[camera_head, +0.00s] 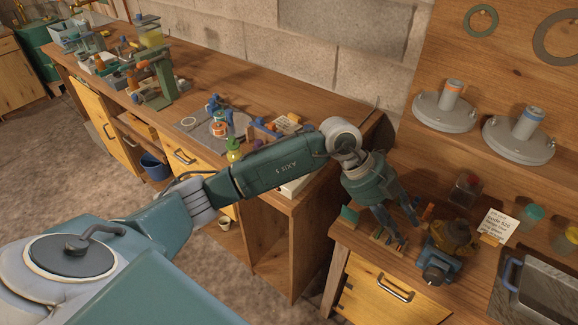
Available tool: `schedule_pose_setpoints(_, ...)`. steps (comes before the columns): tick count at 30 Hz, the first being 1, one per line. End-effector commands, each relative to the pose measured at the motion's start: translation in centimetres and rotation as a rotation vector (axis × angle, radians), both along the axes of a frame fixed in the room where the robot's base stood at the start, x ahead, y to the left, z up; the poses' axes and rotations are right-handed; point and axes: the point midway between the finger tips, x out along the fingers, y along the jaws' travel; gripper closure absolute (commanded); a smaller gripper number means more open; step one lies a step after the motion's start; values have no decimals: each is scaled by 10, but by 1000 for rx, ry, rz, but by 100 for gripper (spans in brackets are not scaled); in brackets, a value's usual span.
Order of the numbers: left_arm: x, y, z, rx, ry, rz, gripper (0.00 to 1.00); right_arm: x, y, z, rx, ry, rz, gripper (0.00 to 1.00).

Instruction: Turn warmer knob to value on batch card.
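The batch card (497,228) is a white card with handwriting, propped up on the right bench; I cannot read its value reliably. To its left is a small blue device (440,268) with a brown, rounded vessel (454,236) on top, which looks like the warmer. A dark round part on its front (434,275) may be the knob; its setting cannot be read. My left gripper (398,218) points down over the bench, left of the device, fingers apart and empty. It looks clear of the device. My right gripper is out of view.
A small rack with coloured pieces (388,238) is below my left gripper. Two grey flanged discs (445,110) (518,140) sit on the back shelf.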

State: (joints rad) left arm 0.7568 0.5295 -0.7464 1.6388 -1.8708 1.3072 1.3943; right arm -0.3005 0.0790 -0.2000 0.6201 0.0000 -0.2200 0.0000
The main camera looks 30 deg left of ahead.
Motion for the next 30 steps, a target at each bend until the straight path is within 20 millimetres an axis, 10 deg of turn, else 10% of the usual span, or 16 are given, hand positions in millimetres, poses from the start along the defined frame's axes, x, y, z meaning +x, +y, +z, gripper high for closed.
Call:
schedule_pose_setpoints(3, 31, 127, -1, 435, 51, 192, 63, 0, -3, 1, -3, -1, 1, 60)
schedule_pose_setpoints(9, 37, 261, 45, 823, 105, 522, 63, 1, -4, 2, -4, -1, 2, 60)
schedule_pose_setpoints(16, 32, 299, 60, 926, 123, 639, 63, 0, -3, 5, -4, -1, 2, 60)
schedule_pose_setpoints(30, 42, 326, -14, 922, 123, 634, 63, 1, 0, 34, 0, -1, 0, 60)
